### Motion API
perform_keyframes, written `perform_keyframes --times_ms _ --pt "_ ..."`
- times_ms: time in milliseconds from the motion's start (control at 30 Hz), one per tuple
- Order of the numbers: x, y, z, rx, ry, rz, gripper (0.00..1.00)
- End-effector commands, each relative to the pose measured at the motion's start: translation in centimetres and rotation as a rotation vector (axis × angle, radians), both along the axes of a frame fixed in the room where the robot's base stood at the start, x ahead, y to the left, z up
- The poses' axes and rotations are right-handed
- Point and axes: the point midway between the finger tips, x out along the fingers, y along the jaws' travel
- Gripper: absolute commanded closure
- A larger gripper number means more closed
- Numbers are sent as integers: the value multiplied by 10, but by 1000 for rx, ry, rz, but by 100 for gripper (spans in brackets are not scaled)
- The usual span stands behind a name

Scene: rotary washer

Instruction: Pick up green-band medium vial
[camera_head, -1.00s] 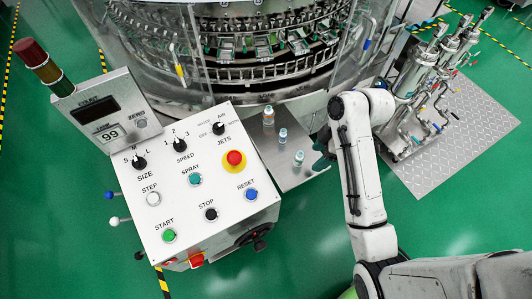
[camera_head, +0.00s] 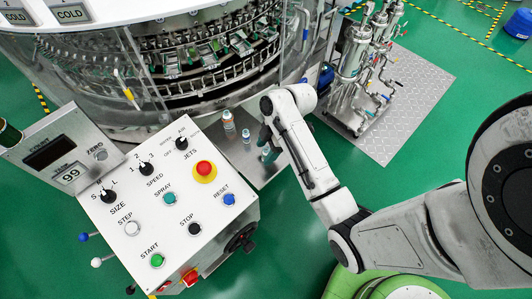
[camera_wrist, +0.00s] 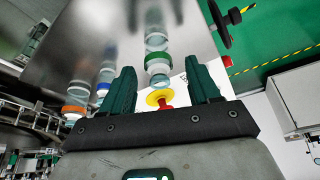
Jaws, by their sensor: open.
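The green-band vial (camera_wrist: 158,62) is clear and stands upright on the steel shelf (camera_wrist: 84,38). In the wrist view it sits between the two dark green fingers of my gripper (camera_wrist: 161,88), with gaps on both sides. My gripper is open and not closed on it. In the head view my gripper (camera_head: 268,143) is at the vial (camera_head: 266,152), partly covering it. A blue-band vial (camera_wrist: 103,88) and an orange-band vial (camera_wrist: 74,109) stand to the left in the wrist view, outside the fingers. The head view also shows the blue-band vial (camera_head: 246,136) and the orange-band vial (camera_head: 228,122).
The control panel (camera_head: 130,225) with its red stop button (camera_head: 204,168) stands close to the left of the shelf. The round washer (camera_head: 190,60) is behind the shelf. A pump skid (camera_head: 365,75) stands on a metal plate at the back right.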

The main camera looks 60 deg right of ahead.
Motion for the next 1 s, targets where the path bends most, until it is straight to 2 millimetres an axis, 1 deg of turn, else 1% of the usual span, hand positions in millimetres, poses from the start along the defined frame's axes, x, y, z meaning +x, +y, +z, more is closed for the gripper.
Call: perform_keyframes --times_ms 100,167,433,1000 --pt "3 4 -13 1 1 0 39" --pt "5 5 -17 0 0 0 39" --pt "5 6 -20 -1 -1 1 39" --pt "5 6 -20 -1 -1 0 94"
